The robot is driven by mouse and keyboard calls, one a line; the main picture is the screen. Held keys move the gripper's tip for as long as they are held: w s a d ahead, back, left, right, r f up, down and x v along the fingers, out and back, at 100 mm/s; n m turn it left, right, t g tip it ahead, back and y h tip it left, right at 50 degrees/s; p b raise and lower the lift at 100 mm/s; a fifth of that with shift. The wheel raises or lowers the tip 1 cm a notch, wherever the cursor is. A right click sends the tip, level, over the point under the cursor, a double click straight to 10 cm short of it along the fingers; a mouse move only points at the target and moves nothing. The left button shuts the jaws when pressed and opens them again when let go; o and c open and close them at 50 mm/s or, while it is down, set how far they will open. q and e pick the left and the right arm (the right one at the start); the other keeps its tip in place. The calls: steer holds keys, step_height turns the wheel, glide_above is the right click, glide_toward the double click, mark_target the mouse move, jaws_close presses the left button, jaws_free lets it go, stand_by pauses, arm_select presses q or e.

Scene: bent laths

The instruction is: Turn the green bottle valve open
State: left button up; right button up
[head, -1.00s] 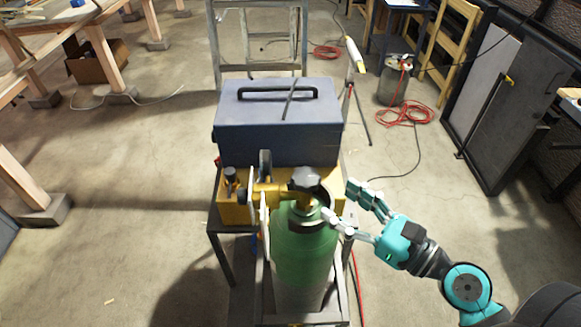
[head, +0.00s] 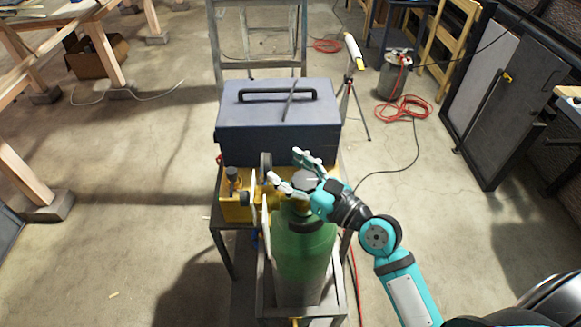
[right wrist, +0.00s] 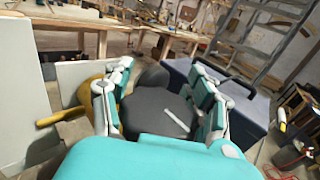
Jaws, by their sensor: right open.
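The green bottle (head: 303,250) stands upright in a dark metal cart. Its dark grey valve knob (right wrist: 158,108) shows in the right wrist view, with a pale mark on its top. Yellow valve parts (right wrist: 85,92) show left of the knob. My left gripper is not in view.
A blue-grey toolbox (head: 278,125) with a black handle stands just behind the bottle. A yellow box (head: 236,209) is at the left of the cart. A red cable (head: 403,110) lies on the floor at the right. The floor left of the cart is mostly clear.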

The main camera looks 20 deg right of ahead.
steer(key=shift+c, duration=0.4)
steer(key=c, duration=0.9)
steer(key=shift+w+a, duration=0.1)
jaws_close()
steer(key=shift+w+f, duration=0.1)
steer(key=shift+f, duration=0.15)
